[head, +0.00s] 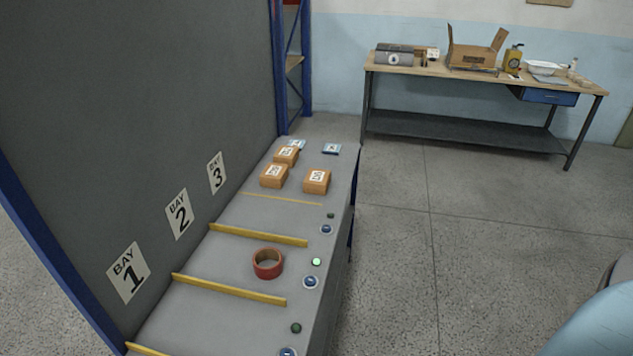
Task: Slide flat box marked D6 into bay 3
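Three orange-brown boxes with white labels sit at the far end of the grey counter: a right one (317,187), a front left one (268,183) and a back left one (292,160). The labels are too small to read surely, so I cannot tell which is D6. Bay 3 (275,217), by its wall sign (216,173), is a bare strip between two yellow dividers. Neither gripper is in view.
A red ring (267,264) lies in bay 2, beside a lit green lamp (316,262). Yellow dividers (258,235) cross the counter (215,325). Blue buttons (326,229) line its right edge. A cluttered workbench (430,73) stands at the back right. The floor between is clear.

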